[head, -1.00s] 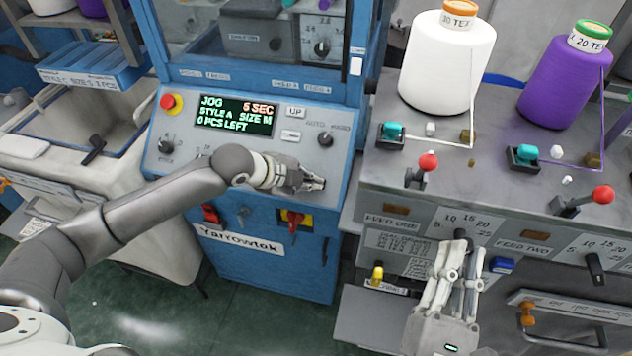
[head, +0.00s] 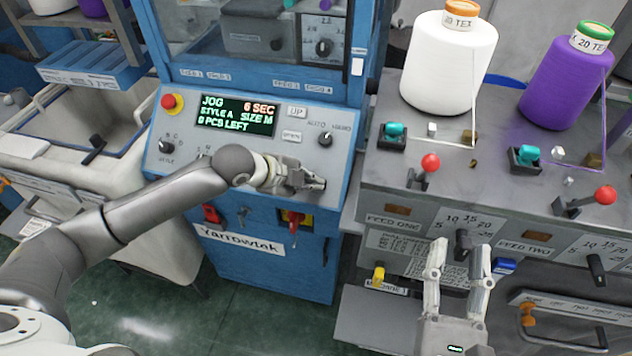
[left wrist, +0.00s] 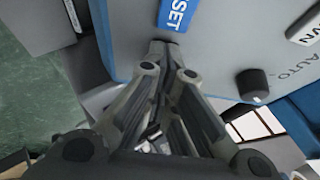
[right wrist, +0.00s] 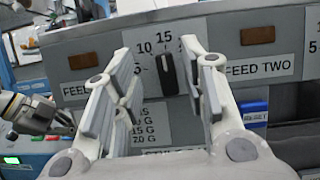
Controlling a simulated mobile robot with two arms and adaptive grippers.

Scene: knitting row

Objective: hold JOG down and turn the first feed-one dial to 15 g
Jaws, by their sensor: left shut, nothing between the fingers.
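The feed-one dial (head: 462,243) is a black knob on the grey front. In the right wrist view the dial (right wrist: 167,74) stands nearly upright, its top at the 15 mark. My right gripper (head: 458,262) is open, its fingers spread in front of and below the dial, apart from it. It also shows in the right wrist view (right wrist: 165,75). My left gripper (head: 318,184) is shut and empty, tips down at the blue machine's panel. In the left wrist view its tips (left wrist: 165,46) meet the panel beside a blue label ending in SET. The JOG button itself is hidden. The screen (head: 237,115) reads JOG, 6 SEC.
The feed-two dial (head: 596,268) is to the right. Red-knobbed levers (head: 430,163) and white (head: 447,65) and purple (head: 568,78) yarn cones stand above. A red switch on yellow (head: 293,218) is below my left gripper. A yellow-handled part (head: 378,275) is left of my right gripper.

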